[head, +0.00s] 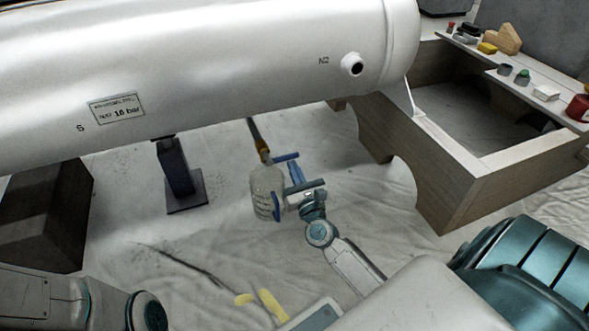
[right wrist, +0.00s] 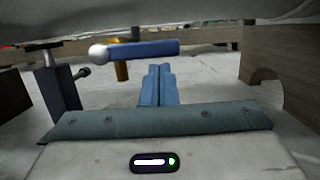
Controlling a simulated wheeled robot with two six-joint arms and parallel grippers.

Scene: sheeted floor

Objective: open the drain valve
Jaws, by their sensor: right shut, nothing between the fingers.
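The drain valve hangs under the white tank (head: 215,70). Its blue lever (head: 286,157) sticks out to the right of a brass body in the head view. In the right wrist view the lever (right wrist: 150,48) lies roughly level, with a silver ball at its left end and the brass part (right wrist: 121,70) behind it. My right gripper (head: 292,168) is shut and empty. Its blue fingers (right wrist: 158,72) point toward the lever, their tips just below it in the wrist view; I cannot tell whether they touch. My left gripper is out of view.
A clear bottle (head: 264,182) stands beneath the valve, left of my right gripper. A dark support post (head: 177,170) is farther left. A wooden saddle frame (head: 455,185) stands to the right. Yellow items (head: 270,304) lie on the sheeted floor in front.

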